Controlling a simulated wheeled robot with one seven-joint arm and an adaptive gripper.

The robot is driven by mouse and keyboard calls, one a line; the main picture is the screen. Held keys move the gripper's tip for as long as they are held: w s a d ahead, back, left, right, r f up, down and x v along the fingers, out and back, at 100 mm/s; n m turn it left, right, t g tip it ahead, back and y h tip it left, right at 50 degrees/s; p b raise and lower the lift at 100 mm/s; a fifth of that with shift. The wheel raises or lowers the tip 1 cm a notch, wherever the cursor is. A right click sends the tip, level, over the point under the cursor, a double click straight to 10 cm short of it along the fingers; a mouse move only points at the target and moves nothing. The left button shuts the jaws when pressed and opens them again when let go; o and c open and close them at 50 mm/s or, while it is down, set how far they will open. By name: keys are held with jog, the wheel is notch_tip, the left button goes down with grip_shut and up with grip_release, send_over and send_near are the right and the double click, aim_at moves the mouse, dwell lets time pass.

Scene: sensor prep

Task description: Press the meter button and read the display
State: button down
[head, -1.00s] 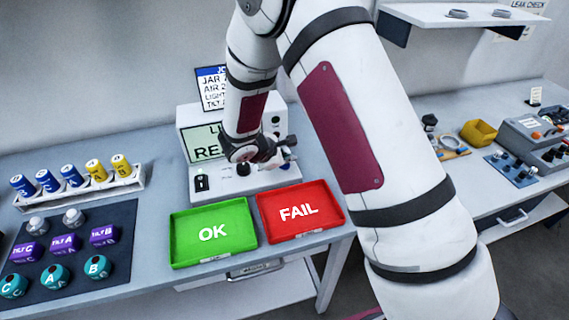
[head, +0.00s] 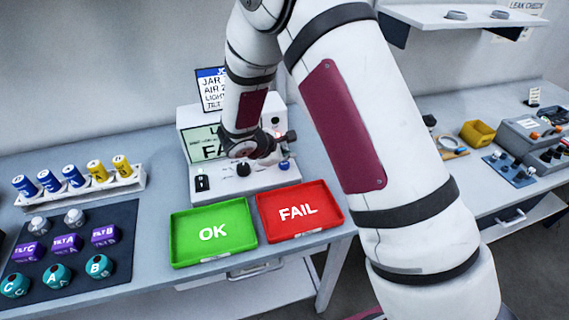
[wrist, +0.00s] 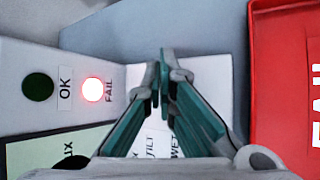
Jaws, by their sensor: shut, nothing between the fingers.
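The white meter (head: 262,182) stands on the bench behind the two trays. Its display (head: 203,145) is partly hidden by my arm; the visible large letters begin "FA". In the wrist view the red FAIL lamp (wrist: 93,89) is lit and the OK lamp (wrist: 38,87) is dark green. A black knob (head: 243,169) and a small blue part (head: 284,165) sit on the meter's base; I cannot tell whether the blue part is the button. My gripper (wrist: 163,85) is shut and empty over the meter, with printed labels below its fingers. Contact with the meter is not visible.
A green OK tray (head: 180,247) and a red FAIL tray (head: 335,222) lie in front of the meter. At left are a rack (head: 138,181) of blue and yellow cylinders and a dark mat (head: 125,245) with several sensors. A printed card (head: 211,90) stands behind.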

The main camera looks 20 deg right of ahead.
aim_at(286, 165)
jog(key=shift+r+p, duration=0.95)
jog(key=shift+r, duration=1.55)
jog(key=shift+r, duration=0.15)
jog(key=s+d+r+m+g+y, duration=0.1)
jog(key=s+d+r+m, duration=0.3)
jog(key=s+r, duration=0.45)
jog(key=s+d+r+m+g+y, duration=0.1)
jog(key=s+d+r+m, duration=0.1)
jog(key=s+r+m, duration=0.6)
jog(key=s+a+r+m+t+y, duration=0.1)
jog(key=s+a+r+m+y, duration=0.1)
jog(key=s, duration=0.6)
jog(key=s+a+r+m+t+y, duration=0.1)
jog(key=s+a+r+m+y, duration=0.1)
jog(key=s+r, duration=0.4)
jog(key=s+a+y, duration=0.1)
jog(key=s+a, duration=0.1)
jog(key=s, duration=0.1)
jog(key=shift+s, duration=0.3)
